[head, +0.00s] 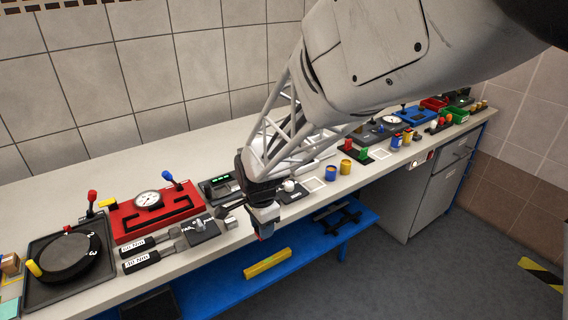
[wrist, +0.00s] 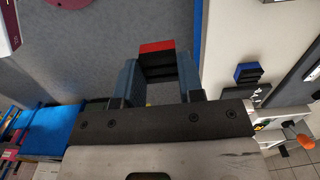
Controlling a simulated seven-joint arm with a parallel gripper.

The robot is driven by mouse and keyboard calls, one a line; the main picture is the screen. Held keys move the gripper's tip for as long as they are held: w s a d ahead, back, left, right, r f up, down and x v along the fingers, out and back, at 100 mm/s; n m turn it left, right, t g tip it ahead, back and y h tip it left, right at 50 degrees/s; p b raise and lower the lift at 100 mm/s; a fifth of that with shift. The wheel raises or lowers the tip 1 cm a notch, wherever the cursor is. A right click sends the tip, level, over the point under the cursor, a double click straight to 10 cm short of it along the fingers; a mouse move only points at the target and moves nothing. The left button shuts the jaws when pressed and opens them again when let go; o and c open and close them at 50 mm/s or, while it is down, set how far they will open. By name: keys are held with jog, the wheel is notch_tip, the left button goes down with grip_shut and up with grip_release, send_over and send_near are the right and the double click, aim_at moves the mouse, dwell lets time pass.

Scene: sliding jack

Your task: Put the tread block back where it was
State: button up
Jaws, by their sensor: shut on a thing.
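In the wrist view my gripper (wrist: 158,76) is shut on a small block (wrist: 158,48) with a red face and black sides, which I take to be the tread block. It sits between the two blue-grey fingers. In the head view my gripper (head: 264,222) points down at the front edge of the bench, roughly over the blue lower shelf. The held block is mostly hidden there by the fingers and wrist. The place where the block stood before cannot be told from these frames.
The white bench (head: 150,166) carries a red slotted panel (head: 130,223), a black dial (head: 66,258) and two labelled handles near the gripper. A yellow bar (head: 267,263) lies on the blue lower shelf (head: 225,283). A blue-and-black block (wrist: 247,72) shows at right in the wrist view.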

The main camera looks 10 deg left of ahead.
jog(key=w+a, duration=0.2)
jog(key=w, duration=0.1)
jog(key=w+a, duration=0.3)
jog(key=w, duration=0.1)
jog(key=w+a+f, duration=0.1)
jog(key=w+a, duration=0.1)
jog(key=w, duration=0.2)
jog(key=shift+w+a+f, duration=0.1)
jog(key=shift+w+a, duration=0.15)
jog(key=shift+a, duration=0.1)
jog(key=shift+f, duration=0.15)
jog(key=shift+f, duration=1.65)
jog(key=shift+f, duration=0.15)
jog(key=o, duration=1.1)
jog(key=shift+r, duration=0.2)
notch_tip(320, 180, up, 12)
